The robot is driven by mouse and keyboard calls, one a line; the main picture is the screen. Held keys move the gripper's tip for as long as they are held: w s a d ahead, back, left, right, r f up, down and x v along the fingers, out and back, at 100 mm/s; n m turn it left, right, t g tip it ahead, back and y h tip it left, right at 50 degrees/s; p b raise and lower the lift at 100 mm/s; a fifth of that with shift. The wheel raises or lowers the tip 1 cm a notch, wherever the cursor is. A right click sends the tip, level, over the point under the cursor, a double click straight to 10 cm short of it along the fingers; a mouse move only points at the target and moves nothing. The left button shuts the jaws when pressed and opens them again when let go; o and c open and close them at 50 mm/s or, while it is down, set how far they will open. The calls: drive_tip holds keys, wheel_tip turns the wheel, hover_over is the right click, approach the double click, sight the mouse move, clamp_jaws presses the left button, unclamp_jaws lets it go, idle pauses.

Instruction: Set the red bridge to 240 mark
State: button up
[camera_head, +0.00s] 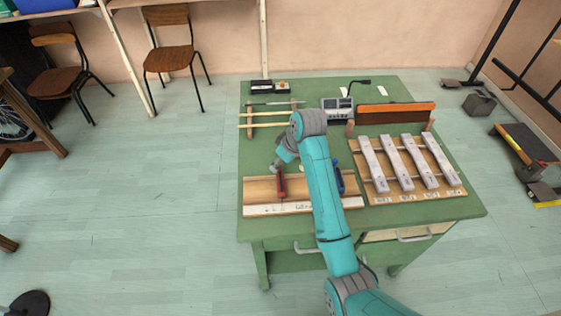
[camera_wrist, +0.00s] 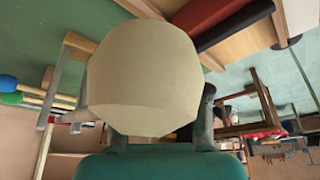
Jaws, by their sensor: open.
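The red bridge (camera_head: 282,187) stands on the left half of a wooden board (camera_head: 257,188), at the front left of the green table. A white marked scale strip (camera_head: 262,210) runs along the board's front edge; its numbers are too small to read. A blue bridge (camera_head: 339,182) stands farther right, partly behind my arm. My gripper (camera_head: 278,167) is open, just behind and above the red bridge, apart from it as far as I can see. In the wrist view, the red bridge (camera_wrist: 200,12) shows at the top. A large cream rounded thing (camera_wrist: 143,75) fills the middle; I cannot tell what it is.
Grey metal bars (camera_head: 405,163) lie on a wooden frame at the table's right. Behind them stands an orange-topped dark panel (camera_head: 396,113). Mallets (camera_head: 262,124) rest on a rack at the back left. A small grey device (camera_head: 337,107) stands at the back.

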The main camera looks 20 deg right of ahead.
drive_tip(key=v, duration=0.7)
drive_tip(key=shift+r, duration=0.25)
drive_tip(key=shift+s, duration=0.1)
